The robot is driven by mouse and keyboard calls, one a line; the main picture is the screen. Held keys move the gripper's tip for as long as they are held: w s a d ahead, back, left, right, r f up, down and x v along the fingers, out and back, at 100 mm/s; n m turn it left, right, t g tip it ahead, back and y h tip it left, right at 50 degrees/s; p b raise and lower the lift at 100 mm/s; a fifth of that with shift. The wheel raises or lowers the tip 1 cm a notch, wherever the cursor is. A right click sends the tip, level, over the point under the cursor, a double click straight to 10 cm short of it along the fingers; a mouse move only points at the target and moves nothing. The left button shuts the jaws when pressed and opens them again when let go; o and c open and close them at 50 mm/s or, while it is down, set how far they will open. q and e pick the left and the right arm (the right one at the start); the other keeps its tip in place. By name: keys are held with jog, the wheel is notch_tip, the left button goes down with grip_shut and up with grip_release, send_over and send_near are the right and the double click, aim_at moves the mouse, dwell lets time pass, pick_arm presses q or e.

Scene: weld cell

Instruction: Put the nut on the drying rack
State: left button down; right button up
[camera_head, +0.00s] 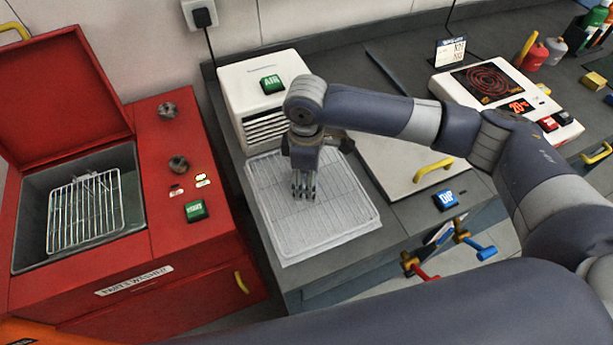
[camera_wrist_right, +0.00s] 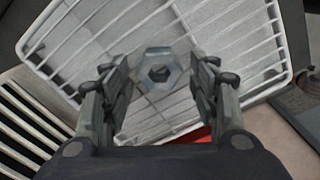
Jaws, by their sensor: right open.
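The white wire drying rack (camera_head: 342,222) lies on the grey counter in front of the white AIR unit. My right gripper (camera_head: 303,192) points down over the rack's upper middle. In the right wrist view its two fingers (camera_wrist_right: 160,88) stand apart. The silvery hexagonal nut (camera_wrist_right: 160,53) with a dark hole shows between and just past the fingers, with the white bars of the rack (camera_wrist_right: 240,45) behind it. It looks to lie flat on the rack, but the exact contact is hard to tell. In the head view the nut is hidden by the gripper. My left gripper is not in view.
The red parts washer (camera_head: 150,245) stands at left with its lid open and a wire basket (camera_head: 85,213) inside. The AIR unit (camera_head: 258,85) is close behind the gripper. A flat lid with a yellow handle (camera_head: 432,168) and a hot plate (camera_head: 495,85) are at right.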

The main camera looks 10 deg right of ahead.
notch_tip(320, 180, up, 12)
jog(key=b, duration=0.2)
jog(key=shift+r, duration=0.15)
dwell(0.5)
